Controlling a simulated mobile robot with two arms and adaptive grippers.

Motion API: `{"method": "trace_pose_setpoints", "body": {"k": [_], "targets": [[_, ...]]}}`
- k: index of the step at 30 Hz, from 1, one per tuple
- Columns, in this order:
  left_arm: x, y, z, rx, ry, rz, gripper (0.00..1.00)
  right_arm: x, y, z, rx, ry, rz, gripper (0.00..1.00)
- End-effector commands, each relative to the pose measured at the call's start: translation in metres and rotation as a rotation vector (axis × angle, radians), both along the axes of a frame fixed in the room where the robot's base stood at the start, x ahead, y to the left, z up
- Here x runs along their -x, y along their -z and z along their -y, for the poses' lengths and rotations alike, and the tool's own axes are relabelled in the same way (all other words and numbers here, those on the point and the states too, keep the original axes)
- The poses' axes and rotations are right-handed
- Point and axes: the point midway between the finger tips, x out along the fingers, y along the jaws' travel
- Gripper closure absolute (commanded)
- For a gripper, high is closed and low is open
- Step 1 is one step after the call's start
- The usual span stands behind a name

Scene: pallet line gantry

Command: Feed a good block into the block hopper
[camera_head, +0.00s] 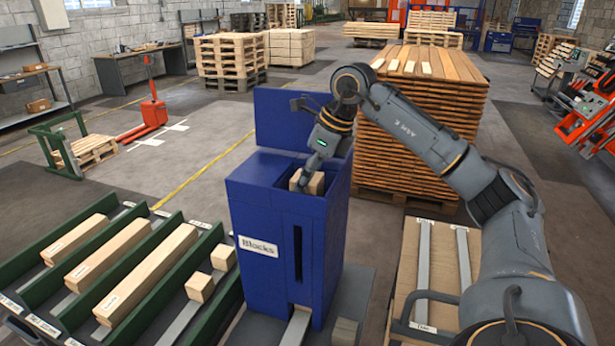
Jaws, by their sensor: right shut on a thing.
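The block hopper (258,205) is a tall blue box labelled "Blocks", with a raised back panel and an open top. My right gripper (305,175) reaches down over the hopper's opening, shut on a light wooden block (316,184). The block is at the mouth of the hopper, within its rim as seen from here; I cannot tell whether it touches anything inside. The gripper partly covers the block. Two more small wooden blocks, a nearer one (200,287) and a farther one (223,257), lie on the rack to the left. My left gripper is not in view.
A green-framed rack (160,338) at the lower left holds several long wooden pieces (145,272). A tall stack of boards (424,125) stands behind the hopper on the right. A red pallet truck (153,112) stands at the left; the floor between is mostly clear.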

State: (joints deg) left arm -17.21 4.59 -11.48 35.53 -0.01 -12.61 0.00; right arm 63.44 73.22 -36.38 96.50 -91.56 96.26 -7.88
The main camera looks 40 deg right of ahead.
Motion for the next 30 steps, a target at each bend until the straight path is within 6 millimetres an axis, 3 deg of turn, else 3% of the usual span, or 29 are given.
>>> {"method": "trace_pose_setpoints", "body": {"k": [21, 22, 24, 26, 30], "targets": [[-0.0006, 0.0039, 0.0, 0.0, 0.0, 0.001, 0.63, 0.0, 0.0053, 0.0001, 0.0, 0.0, 0.001, 0.79], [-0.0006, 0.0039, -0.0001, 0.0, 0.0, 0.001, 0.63, 0.0, 0.0053, 0.0001, 0.0, 0.0, 0.001, 0.42], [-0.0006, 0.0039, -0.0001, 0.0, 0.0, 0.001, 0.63, 0.0, 0.0053, 0.0001, 0.0, 0.0, 0.001, 0.28], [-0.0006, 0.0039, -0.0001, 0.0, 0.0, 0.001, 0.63, 0.0, 0.0053, 0.0001, 0.0, 0.0, 0.0, 0.2], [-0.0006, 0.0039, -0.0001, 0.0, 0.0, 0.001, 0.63, 0.0, 0.0053, 0.0001, 0.0, 0.0, 0.0, 0.2]]}}
